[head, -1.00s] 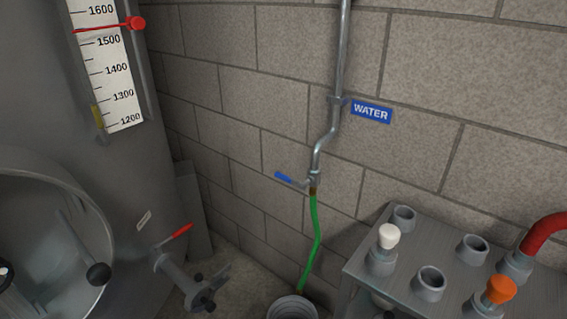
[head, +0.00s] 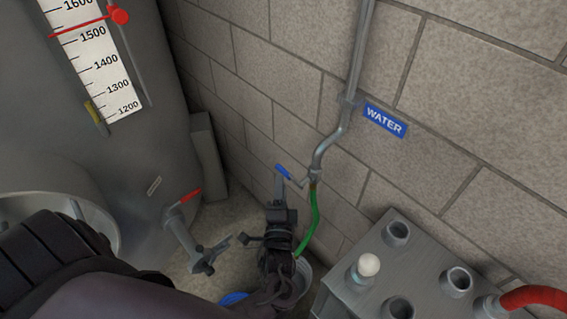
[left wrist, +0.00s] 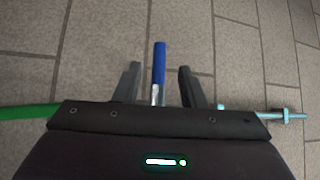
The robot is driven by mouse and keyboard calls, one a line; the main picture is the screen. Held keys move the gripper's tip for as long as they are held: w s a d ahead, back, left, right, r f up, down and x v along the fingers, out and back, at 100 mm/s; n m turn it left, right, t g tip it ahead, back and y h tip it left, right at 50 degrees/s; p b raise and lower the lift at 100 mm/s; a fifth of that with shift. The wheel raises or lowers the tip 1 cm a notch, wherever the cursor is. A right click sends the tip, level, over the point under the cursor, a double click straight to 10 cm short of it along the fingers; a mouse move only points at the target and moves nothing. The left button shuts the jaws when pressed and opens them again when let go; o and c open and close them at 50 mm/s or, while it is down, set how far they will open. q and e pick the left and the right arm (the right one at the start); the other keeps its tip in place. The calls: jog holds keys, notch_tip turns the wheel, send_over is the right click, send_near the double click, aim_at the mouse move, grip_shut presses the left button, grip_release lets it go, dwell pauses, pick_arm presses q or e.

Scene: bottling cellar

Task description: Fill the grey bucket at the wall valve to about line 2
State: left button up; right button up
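The wall valve (head: 314,176) has a blue lever handle (head: 283,171) pointing left and slightly up from the pipe. A green hose (head: 315,215) hangs from it toward the grey bucket (head: 305,275) on the floor. My left arm and gripper hide much of the bucket; its water level and lines cannot be seen. My left gripper (head: 279,184) is up close to the handle. In the left wrist view its two fingers (left wrist: 158,85) are apart, with the blue handle (left wrist: 159,62) between them and a gap on both sides. My right gripper is not in view.
A blue rim (head: 235,299) shows beside the bucket, partly hidden by my arm. A metal rack (head: 345,280) with several sockets stands right of the bucket. A large grey tank (head: 120,160) with a red-handled outlet (head: 183,225) is at left. A WATER sign (head: 385,120) is on the wall.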

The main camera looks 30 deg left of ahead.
aim_at(281, 169)
pick_arm(q)
jog(key=x, duration=0.5)
jog(key=shift+w+a, duration=0.25)
jog(key=shift+w, duration=0.1)
grip_shut()
